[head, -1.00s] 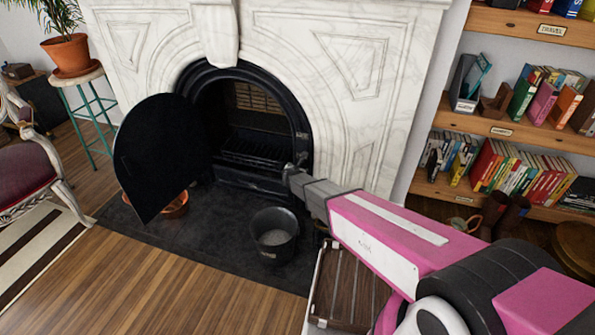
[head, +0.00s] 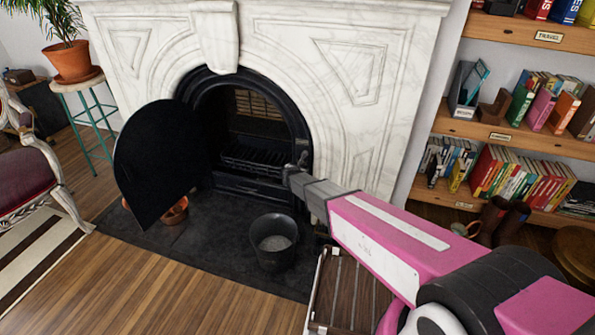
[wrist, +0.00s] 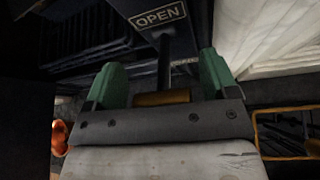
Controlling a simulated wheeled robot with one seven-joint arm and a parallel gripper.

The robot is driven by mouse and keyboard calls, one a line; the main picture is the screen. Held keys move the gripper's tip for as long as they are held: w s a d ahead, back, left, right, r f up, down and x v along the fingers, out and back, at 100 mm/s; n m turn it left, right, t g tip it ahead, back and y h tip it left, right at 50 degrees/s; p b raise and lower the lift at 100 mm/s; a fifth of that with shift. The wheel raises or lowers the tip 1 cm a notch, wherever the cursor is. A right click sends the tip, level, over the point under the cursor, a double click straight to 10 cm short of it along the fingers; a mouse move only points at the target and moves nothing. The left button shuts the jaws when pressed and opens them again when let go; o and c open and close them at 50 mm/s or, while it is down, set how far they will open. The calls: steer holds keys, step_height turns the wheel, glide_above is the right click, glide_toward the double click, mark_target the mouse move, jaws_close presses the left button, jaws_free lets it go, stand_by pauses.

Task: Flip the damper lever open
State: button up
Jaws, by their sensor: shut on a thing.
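The damper lever (wrist: 164,65) shows in the wrist view as a dark rod with a brass-coloured grip (wrist: 162,98) at its near end. A plate reading OPEN (wrist: 159,16) sits at the far end of the rod. My gripper (wrist: 160,75) has its green fingers on either side of the lever and is shut on it. In the head view my gripper (head: 292,171) is at the right side of the black fireplace arch (head: 297,118). The lever is too small and dark there to make out its angle.
A black arched door (head: 155,160) stands swung open left of the firebox. A black bucket (head: 272,245) stands on the dark hearth (head: 215,235), below my arm. Bookshelves (head: 500,130) line the right wall.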

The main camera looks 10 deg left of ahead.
steer(key=shift+w+a+f, duration=0.1)
steer(key=shift+w+a, duration=0.2)
steer(key=shift+w, duration=0.05)
stand_by(0.6)
steer(key=o, duration=1.2)
steer(key=shift+a, duration=0.1)
steer(key=shift+s, duration=0.1)
steer(key=shift+v, duration=5.4)
